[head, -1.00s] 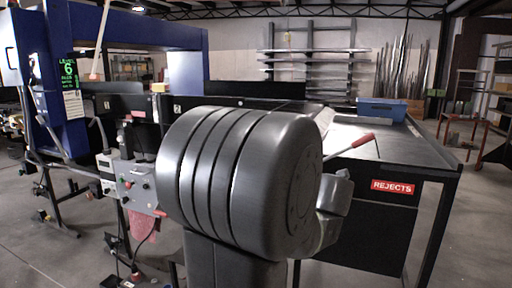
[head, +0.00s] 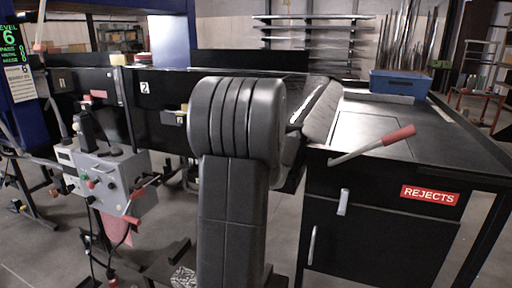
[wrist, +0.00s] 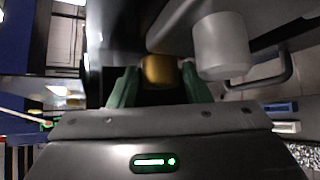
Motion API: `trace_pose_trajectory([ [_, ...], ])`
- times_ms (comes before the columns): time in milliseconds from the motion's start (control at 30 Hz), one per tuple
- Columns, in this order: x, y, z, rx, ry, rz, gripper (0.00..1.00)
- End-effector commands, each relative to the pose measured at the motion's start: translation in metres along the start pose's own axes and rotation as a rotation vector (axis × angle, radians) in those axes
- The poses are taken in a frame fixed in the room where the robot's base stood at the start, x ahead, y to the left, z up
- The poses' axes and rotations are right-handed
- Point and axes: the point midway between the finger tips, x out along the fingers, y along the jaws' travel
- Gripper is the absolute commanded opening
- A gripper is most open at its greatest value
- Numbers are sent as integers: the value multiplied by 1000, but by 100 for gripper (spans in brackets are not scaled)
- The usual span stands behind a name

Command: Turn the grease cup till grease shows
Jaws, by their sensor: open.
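A rounded brass-coloured cup (wrist: 158,71), which looks like the grease cup, shows in the wrist view between the two green fingers of my gripper (wrist: 160,80). The fingers are apart, one to each side of it. I cannot tell whether either finger touches it. No grease can be made out on it. In the head view my arm hides the gripper. A small yellowish piece (head: 181,117) shows just left of my arm there; I cannot tell if it is the same cup.
A grey cylinder (wrist: 221,46) stands close to the right of the cup in the wrist view. In the head view a grey control box (head: 103,178) is at left. A black rejects cabinet (head: 385,235) with a red-gripped lever (head: 372,145) is at right. A blue bin (head: 402,82) stands behind.

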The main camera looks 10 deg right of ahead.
Motion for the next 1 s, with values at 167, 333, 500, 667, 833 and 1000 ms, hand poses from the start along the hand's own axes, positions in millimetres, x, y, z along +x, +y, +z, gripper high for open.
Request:
trace_pose_trajectory([
  [167,4,0,0,0,0,0,44],
  [333,4,0,0,0,0,0,42],
  [500,4,0,0,0,0,0,12],
  [667,4,-1,0,4,0,4,12],
  [833,5,-4,-1,32,0,33,12],
  [1000,6,-8,-2,98,-1,99,12],
])
